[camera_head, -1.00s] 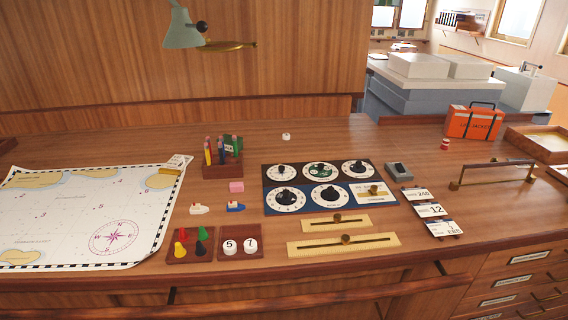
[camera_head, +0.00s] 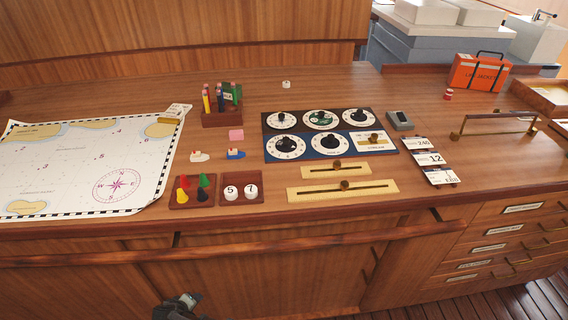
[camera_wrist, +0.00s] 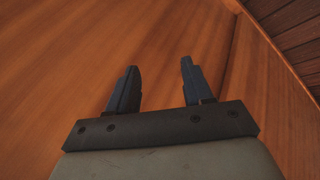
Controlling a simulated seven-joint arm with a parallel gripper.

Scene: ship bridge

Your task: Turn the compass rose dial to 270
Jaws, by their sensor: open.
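A dial panel (camera_head: 378,144) lies on the desk, right of the middle in the head view. It carries several white-faced dials with black knobs. The top-middle dial (camera_head: 320,118) has a green centre and may be the compass rose dial; its markings are too small to read. My gripper (camera_wrist: 159,70) is open and empty in the wrist view, facing plain wood. In the head view, part of my arm's end (camera_head: 178,306) shows at the bottom edge, below and left of the panel, far from the dials. The fingertips cannot be made out there.
Two brass sliders (camera_head: 304,191) lie in front of the panel. A wooden rail (camera_head: 290,245) runs along the front.

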